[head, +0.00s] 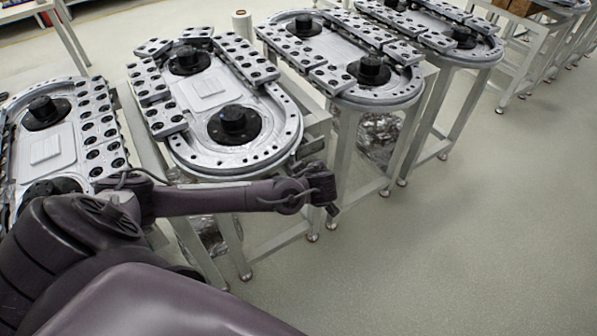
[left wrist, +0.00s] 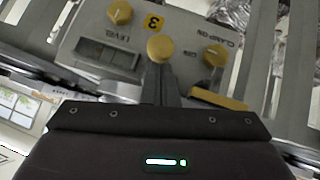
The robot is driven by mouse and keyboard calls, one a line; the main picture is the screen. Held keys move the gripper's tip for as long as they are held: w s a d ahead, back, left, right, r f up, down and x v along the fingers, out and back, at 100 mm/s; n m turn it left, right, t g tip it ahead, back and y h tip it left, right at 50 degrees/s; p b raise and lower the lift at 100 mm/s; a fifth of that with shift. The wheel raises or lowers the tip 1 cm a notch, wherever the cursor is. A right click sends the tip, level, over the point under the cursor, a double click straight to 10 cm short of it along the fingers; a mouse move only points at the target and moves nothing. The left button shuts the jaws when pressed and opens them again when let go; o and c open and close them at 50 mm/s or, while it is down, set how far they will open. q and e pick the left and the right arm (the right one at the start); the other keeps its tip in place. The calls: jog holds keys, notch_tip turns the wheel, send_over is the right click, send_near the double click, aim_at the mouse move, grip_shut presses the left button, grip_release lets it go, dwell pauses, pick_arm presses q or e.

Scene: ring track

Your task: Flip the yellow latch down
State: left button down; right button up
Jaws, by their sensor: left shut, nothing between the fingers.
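In the left wrist view, a grey panel (left wrist: 95,27) carries yellow controls. A flat yellow bar (left wrist: 219,98), apparently the latch, lies slightly slanted at the panel's lower right. My left gripper (left wrist: 161,72) is shut and empty. Its fingertips point at the panel, left of the bar, and overlap the lower edge of a round yellow knob (left wrist: 160,48); I cannot tell whether they touch it. In the head view my left gripper (head: 332,209) hangs beside the near end of a ring track (head: 262,161). I cannot make out the panel there. My right gripper is not in view.
More yellow knobs (left wrist: 120,12) and (left wrist: 216,55) sit on the panel, with a yellow "3" label (left wrist: 153,22) between them. Other ring tracks (head: 405,92) stand on metal frames behind and to the left. The floor (head: 480,235) at right is clear.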

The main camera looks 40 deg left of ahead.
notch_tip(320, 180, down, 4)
jog(key=b, duration=0.3)
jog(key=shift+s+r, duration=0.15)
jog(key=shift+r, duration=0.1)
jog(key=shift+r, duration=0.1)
